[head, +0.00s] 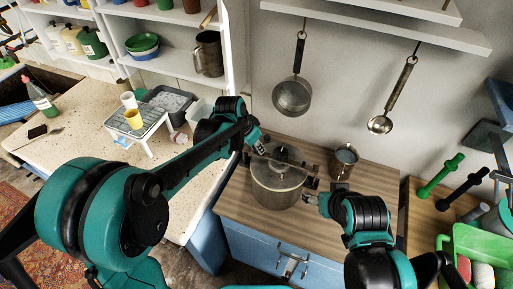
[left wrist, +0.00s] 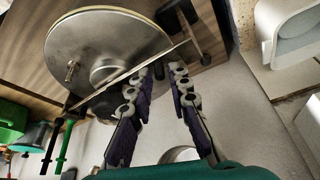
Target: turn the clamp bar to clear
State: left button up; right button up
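A steel pot (head: 277,190) with a lid stands on the wooden worktop. Its round lid (left wrist: 105,50) fills the upper left of the left wrist view. The thin clamp bar (left wrist: 128,75) lies across the lid, running from lower left to upper right there. My left gripper (head: 259,147) is at the lid's far left edge in the head view. In the left wrist view its fingers (left wrist: 160,70) are apart, with the tips close to the bar; contact is unclear. My right gripper (head: 312,199) is beside the pot's right side, its fingertips too small to read.
A metal mug (head: 343,162) stands behind and right of the pot. A pan (head: 292,96) and a ladle (head: 381,123) hang on the wall behind. A green crate (head: 455,245) is at the far right. Some worktop (head: 245,207) is bare in front of the pot.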

pick_arm(q)
grip_shut()
